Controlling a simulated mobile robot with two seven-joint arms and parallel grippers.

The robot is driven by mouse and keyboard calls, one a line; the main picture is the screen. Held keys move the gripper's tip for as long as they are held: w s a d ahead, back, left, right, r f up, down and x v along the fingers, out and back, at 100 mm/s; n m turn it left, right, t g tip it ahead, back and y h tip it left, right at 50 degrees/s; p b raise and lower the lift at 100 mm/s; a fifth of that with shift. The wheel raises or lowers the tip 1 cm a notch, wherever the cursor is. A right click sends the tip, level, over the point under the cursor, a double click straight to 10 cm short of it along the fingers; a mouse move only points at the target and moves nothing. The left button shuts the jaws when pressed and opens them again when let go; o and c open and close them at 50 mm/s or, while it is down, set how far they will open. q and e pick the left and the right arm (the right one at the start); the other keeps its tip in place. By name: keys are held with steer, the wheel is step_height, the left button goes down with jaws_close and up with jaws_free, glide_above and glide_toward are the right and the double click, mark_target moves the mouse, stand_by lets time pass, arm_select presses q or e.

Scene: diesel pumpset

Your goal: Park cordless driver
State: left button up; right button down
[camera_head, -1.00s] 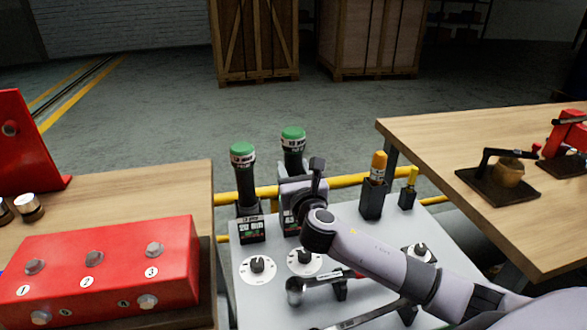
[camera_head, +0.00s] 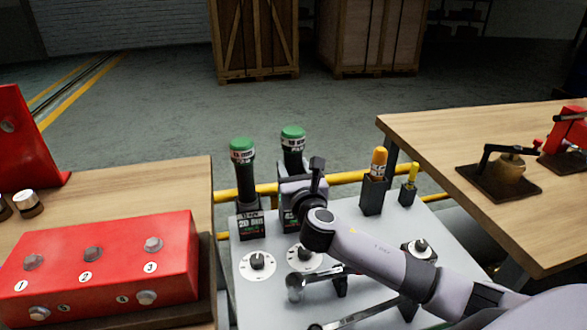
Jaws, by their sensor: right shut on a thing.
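Two upright cordless drivers with black bodies and green tops are at the back left of the grey work surface (camera_head: 350,225). The left driver (camera_head: 245,180) stands apart from my arm. The right driver (camera_head: 293,150) is held by my right gripper (camera_head: 293,192), which is shut on it low on its body. My gripper and wrist partly hide its lower part, so I cannot tell whether it is fully seated. Its label is too small to read surely. My left gripper is not in view.
Two dials (camera_head: 257,262) lie in front of the drivers. An orange-handled tool (camera_head: 378,165) and a yellow-handled tool (camera_head: 411,178) stand in black holders to the right. Wrenches (camera_head: 362,314) lie near my forearm. A red bolt block (camera_head: 100,265) is at left, a wooden table (camera_head: 470,135) at right.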

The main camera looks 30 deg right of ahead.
steer(key=shift+f+b, duration=0.3)
steer(key=shift+f, duration=0.1)
steer(key=shift+c, duration=2.3)
jaws_free()
steer(key=shift+f, duration=0.2)
steer(key=v, duration=0.7)
steer(key=shift+s+r, duration=0.1)
steer(key=shift+s, duration=0.05)
